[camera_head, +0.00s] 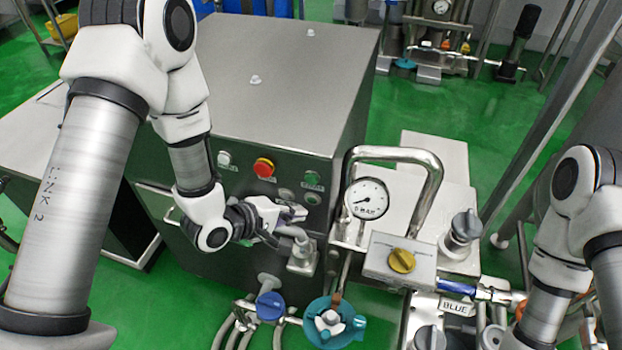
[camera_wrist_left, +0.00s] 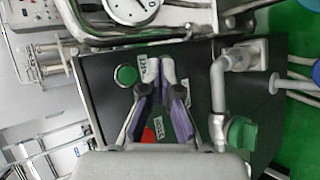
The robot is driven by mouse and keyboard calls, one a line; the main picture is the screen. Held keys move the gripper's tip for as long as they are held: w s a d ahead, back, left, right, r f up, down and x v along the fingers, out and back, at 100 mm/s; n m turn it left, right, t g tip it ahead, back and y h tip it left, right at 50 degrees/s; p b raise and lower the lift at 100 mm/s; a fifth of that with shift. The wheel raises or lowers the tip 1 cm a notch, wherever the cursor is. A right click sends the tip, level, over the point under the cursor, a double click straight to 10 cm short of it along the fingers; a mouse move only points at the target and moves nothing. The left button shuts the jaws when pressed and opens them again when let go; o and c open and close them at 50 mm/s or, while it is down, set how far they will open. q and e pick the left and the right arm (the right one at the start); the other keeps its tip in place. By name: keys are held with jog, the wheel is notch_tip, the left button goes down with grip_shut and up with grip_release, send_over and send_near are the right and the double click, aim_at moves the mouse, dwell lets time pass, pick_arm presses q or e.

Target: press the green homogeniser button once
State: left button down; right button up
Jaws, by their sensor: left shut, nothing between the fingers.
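The green button (camera_head: 312,177) sits on the upper right of the steel cabinet's front panel, with a small label at it. In the left wrist view the green button (camera_wrist_left: 126,75) shows uncovered, just left of the fingertips. My left gripper (camera_head: 299,213) is shut and empty, in front of the panel and below the green button in the head view. In the left wrist view its fingers (camera_wrist_left: 160,72) meet at the tips. I cannot tell how far the tips are from the panel. My right gripper is out of view; only part of that arm shows.
A pressure gauge (camera_head: 366,198) and bent steel pipe (camera_head: 435,175) stand right of the panel. A yellow knob (camera_head: 402,260) and blue valve (camera_head: 270,305) are lower.

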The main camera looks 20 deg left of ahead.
aim_at(311, 179)
pick_arm(q)
jog(key=w, duration=0.6)
jog(key=shift+w+p, duration=0.25)
jog(key=shift+p, duration=0.15)
dwell(0.9)
jog(key=shift+w, duration=0.45)
jog(key=shift+w+p, duration=0.4)
jog(key=shift+w, duration=0.05)
dwell(0.5)
jog(key=shift+s, duration=0.85)
